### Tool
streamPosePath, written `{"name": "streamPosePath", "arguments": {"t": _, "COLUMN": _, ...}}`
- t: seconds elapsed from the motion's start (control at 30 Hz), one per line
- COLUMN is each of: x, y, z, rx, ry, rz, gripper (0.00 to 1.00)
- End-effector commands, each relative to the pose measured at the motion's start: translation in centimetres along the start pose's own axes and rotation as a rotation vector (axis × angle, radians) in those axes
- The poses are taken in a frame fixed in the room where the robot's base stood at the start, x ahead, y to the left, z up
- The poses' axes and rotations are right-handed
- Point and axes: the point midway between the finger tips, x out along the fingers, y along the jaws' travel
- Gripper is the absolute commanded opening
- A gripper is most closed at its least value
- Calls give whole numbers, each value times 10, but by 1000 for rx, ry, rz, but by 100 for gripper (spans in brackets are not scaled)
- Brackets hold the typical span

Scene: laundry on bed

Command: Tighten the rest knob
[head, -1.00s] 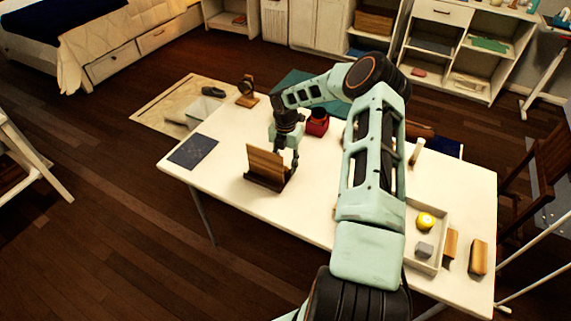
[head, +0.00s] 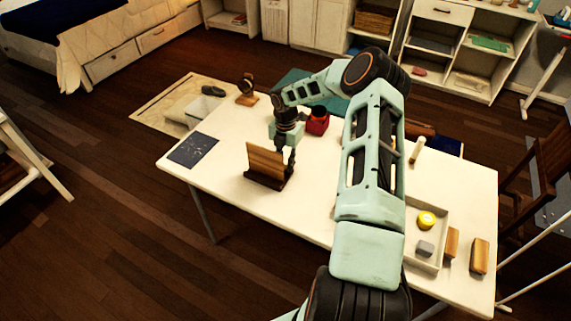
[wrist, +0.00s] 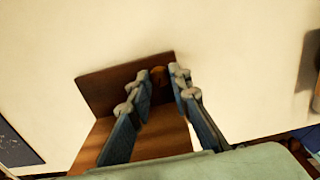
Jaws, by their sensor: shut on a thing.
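A wooden rest (head: 266,162) with an upright brown board and a dark base stands on the white table. In the wrist view, its dark base (wrist: 105,85) lies below my fingers. A small round brown knob (wrist: 160,73) shows between my two fingertips, at the end of the rest. My gripper (head: 287,172) points down at the right end of the rest, and its fingers (wrist: 161,76) are closed around the knob. The knob is hidden in the head view.
A dark flat sheet (head: 193,149) lies at the table's left. A small wooden stand (head: 246,97) is at the back left corner. A tray (head: 440,210) with a yellow round item is at the right. The table front is clear.

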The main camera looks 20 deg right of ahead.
Motion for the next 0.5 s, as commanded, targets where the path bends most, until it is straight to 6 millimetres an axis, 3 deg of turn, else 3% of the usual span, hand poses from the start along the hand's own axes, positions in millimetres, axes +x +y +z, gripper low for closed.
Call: {"name": "streamPosePath", "arguments": {"t": 0.5, "x": 3, "y": 1, "z": 0, "rx": 432, "ry": -3, "rz": 1, "gripper": 0}}
